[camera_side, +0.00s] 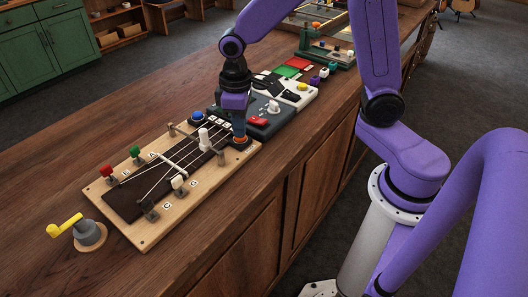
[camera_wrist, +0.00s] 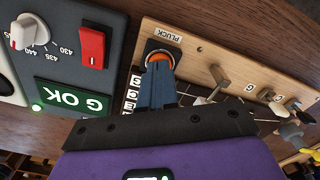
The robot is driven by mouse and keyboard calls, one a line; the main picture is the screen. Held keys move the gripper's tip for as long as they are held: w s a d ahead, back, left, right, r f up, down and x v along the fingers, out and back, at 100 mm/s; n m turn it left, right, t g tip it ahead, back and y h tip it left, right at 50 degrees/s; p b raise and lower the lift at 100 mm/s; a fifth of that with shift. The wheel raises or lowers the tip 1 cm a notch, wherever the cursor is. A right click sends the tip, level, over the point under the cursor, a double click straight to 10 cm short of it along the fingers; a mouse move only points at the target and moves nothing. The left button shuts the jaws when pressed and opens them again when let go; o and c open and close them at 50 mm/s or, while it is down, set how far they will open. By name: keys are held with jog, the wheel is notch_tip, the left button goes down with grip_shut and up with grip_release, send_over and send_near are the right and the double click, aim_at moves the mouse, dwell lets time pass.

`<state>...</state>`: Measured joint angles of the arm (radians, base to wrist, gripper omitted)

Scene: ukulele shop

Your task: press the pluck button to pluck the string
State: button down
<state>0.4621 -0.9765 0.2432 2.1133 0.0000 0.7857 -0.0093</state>
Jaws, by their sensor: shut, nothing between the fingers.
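The pluck button is an orange disc in a dark square housing, beside the PLUCK label (camera_wrist: 164,33). In the wrist view the orange button (camera_wrist: 160,54) is partly hidden by my fingertips. Strings run along the dark fretboard to pegs.
A dark tuner box with a red switch (camera_wrist: 92,46), a white knob (camera_wrist: 30,30) and a green G OK display (camera_wrist: 72,97) stands close by. A yellow-handled crank (camera_side: 65,225) stands at left.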

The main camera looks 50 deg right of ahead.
jog(key=shift+r, duration=3.5)
jog(key=s+d+f+n, duration=0.1)
jog(key=s+d+n, duration=0.1)
jog(key=s, duration=0.9)
jog(key=s+d+f+n, duration=0.1)
jog(key=s+n, duration=0.3)
jog(key=s, duration=0.7)
jog(key=shift+d+f+n, duration=0.3)
jog(key=shift+d, duration=0.05)
